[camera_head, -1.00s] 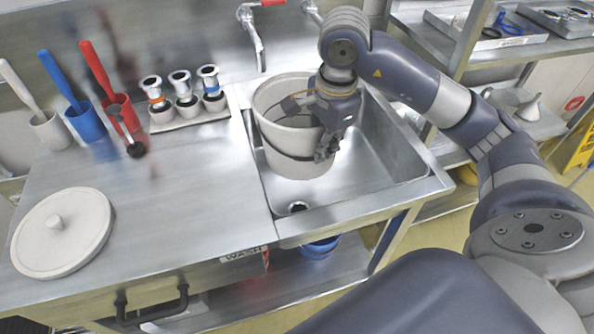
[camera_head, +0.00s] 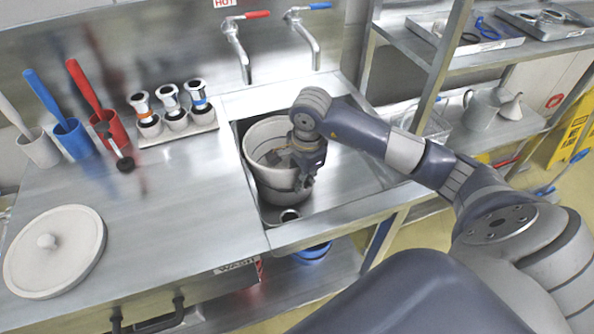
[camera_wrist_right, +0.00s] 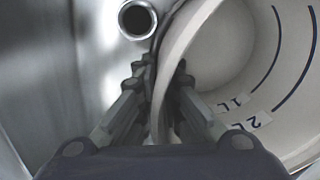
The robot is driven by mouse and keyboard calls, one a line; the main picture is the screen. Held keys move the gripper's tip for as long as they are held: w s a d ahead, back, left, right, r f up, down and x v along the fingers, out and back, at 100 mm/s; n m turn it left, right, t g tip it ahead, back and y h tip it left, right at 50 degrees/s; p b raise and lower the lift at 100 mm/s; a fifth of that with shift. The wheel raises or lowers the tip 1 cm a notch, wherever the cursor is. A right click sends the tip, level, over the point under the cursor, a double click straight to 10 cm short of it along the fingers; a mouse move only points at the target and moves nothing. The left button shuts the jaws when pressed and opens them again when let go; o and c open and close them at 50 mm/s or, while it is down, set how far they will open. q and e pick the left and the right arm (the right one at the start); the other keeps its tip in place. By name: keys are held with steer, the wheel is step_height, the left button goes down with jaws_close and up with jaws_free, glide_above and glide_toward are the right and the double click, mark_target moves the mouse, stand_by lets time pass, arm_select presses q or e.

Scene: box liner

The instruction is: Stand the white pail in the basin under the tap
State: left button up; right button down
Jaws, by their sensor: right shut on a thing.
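The white pail (camera_head: 271,184) is upright or nearly so, down inside the steel basin (camera_head: 345,185), at its left side. I cannot tell whether its bottom touches the basin floor. My right gripper (camera_head: 305,176) is shut on the pail's wall at the rim, on its right side. In the right wrist view the fingers (camera_wrist_right: 165,85) pinch the wall of the pail (camera_wrist_right: 225,50), whose inside shows litre marks. The red-handled tap (camera_head: 238,50) and the blue-handled tap (camera_head: 308,38) stand behind the basin, their spouts above and behind the pail. My left gripper is out of view.
A round drain fitting (camera_head: 290,215) shows in front of the pail. Left of the basin, the counter holds a rack of small fittings (camera_head: 180,130), brush cups (camera_head: 73,138) and a round lid (camera_head: 60,265). Shelves with trays (camera_head: 465,32) stand at right. The basin's right part is empty.

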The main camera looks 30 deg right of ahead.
steer(key=w, duration=0.3)
steer(key=shift+d+r+p, duration=0.15)
steer(key=shift+d+p, duration=0.2)
steer(key=shift+p, duration=0.05)
steer(key=shift+w+f+p, duration=0.2)
steer(key=shift+f+p, duration=0.1)
steer(key=shift+f, duration=0.35)
steer(key=shift+s, duration=0.1)
steer(key=shift+f, duration=0.15)
steer(key=c, duration=1.8)
jaws_free()
